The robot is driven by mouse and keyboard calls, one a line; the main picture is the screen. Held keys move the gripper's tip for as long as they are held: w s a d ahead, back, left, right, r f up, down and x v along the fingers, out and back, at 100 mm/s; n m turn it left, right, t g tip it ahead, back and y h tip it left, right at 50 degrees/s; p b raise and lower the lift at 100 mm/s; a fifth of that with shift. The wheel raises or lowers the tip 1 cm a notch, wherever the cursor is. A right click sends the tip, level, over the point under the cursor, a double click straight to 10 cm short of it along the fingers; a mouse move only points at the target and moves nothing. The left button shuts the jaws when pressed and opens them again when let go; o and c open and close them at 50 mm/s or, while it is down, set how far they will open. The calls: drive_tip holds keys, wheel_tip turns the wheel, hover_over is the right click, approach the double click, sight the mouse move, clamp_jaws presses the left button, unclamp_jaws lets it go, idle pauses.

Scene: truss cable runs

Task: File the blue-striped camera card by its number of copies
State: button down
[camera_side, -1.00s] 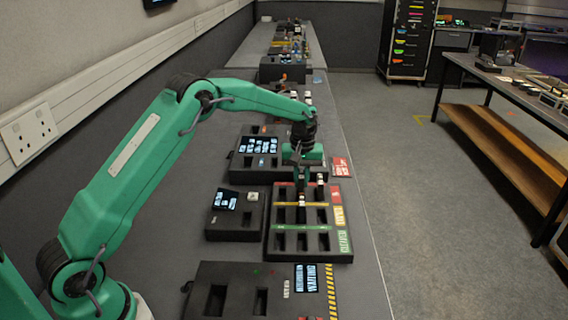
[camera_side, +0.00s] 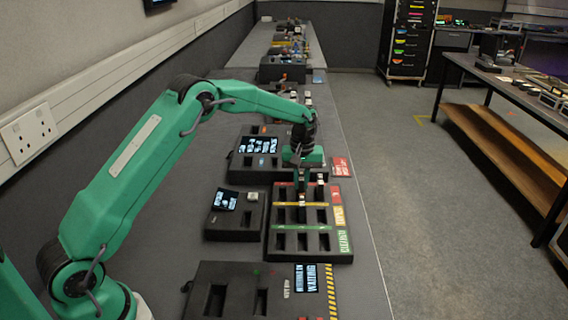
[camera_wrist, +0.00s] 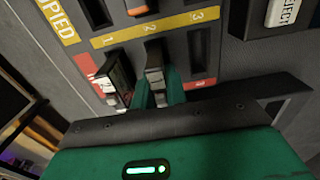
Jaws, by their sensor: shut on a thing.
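The filing tray (camera_side: 270,246) is black with red, yellow and green rows, and it also shows in the wrist view (camera_wrist: 122,57), where a yellow strip carries the numbers 1, 2 and 3. My gripper (camera_side: 302,187) is over its far, red row. In the wrist view my gripper (camera_wrist: 160,88) is shut on a small dark and grey-white card (camera_wrist: 154,72), at the red row's slot below number 2. I cannot tell how deep the card sits, and no blue stripe shows. Another card (camera_wrist: 113,84) with a white and red face stands at the slot below number 1.
A small black box with a screen (camera_side: 235,228) stands left of the tray. A larger box with slots and a hazard-striped edge (camera_side: 235,275) is nearer. A box with a screen (camera_side: 239,172) lies behind.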

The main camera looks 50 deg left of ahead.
drive_tip(key=shift+f, duration=0.35)
idle(0.5)
drive_tip(key=c, duration=1)
unclamp_jaws()
drive_tip(key=shift+r, duration=0.15)
drive_tip(key=shift+r, duration=3.6)
